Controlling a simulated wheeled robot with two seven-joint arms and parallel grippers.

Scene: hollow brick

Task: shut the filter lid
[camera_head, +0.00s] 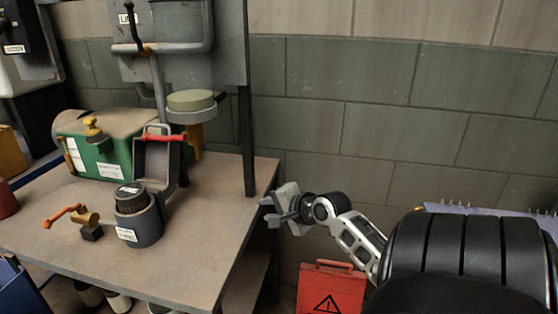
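A grey round canister (146,226) with a white label stands near the front of the workbench; the label is too small to read. A dark ribbed round piece (131,198) with a label sits in its top. Behind it, a pale green round disc (191,100) is held level above a yellowish part on the bench fixture. I cannot tell from the labels which of these is the filter lid. My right gripper (267,209) is at the bench's right edge, apart from these things; its fingers look spread and empty. My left gripper is out of view.
A green box (104,156) with a yellow knob stands behind on the workbench (200,235). A red-handled grey bracket (157,160) rises behind the canister. An orange-handled valve (64,215) is at its left. A red warning sign (330,288) stands right of the bench.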

